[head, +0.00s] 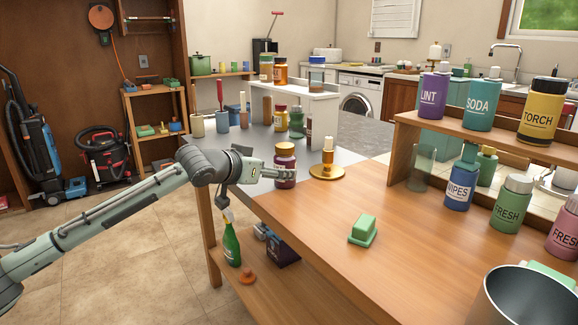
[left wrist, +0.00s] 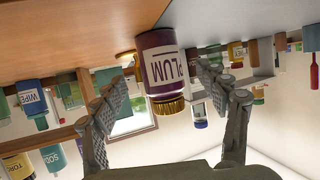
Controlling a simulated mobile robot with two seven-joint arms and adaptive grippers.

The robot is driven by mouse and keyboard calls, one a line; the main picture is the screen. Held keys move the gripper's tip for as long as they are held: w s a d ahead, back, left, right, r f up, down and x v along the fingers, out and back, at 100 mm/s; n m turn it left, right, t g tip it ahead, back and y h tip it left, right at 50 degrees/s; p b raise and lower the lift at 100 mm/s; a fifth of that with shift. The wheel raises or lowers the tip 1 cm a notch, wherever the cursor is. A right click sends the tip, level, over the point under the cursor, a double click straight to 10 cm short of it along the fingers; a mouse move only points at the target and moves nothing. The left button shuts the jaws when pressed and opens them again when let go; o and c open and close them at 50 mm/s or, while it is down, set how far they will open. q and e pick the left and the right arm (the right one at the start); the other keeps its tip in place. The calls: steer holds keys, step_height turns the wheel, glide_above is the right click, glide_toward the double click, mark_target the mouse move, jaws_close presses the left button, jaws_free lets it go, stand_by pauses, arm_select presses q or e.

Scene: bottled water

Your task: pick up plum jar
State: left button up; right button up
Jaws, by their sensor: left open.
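The plum jar (head: 286,163) has a dark purple body, a label and a gold lid, and stands upright on the table near its left edge. My left gripper (head: 276,173) is beside it, coming in from the left and covering part of its lower body. The fingers are open, with a visible gap on either side of the jar. My right gripper is not in view.
Just right of the jar, a small amber bottle (head: 328,156) stands on a round gold stand (head: 327,173). Other jars and a white riser (head: 308,100) stand behind. A shelf with labelled bottles (head: 479,104) is at right.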

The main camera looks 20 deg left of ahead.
arm_select(q)
steer(key=shift+w+d+f, duration=0.15)
steer(key=shift+w+f, duration=0.05)
steer(key=shift+w, duration=0.25)
steer(key=x, duration=0.5)
steer(key=shift+f, duration=0.1)
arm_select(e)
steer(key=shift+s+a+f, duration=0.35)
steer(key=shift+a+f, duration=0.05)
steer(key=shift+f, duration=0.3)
arm_select(q)
steer(key=c, duration=1.3)
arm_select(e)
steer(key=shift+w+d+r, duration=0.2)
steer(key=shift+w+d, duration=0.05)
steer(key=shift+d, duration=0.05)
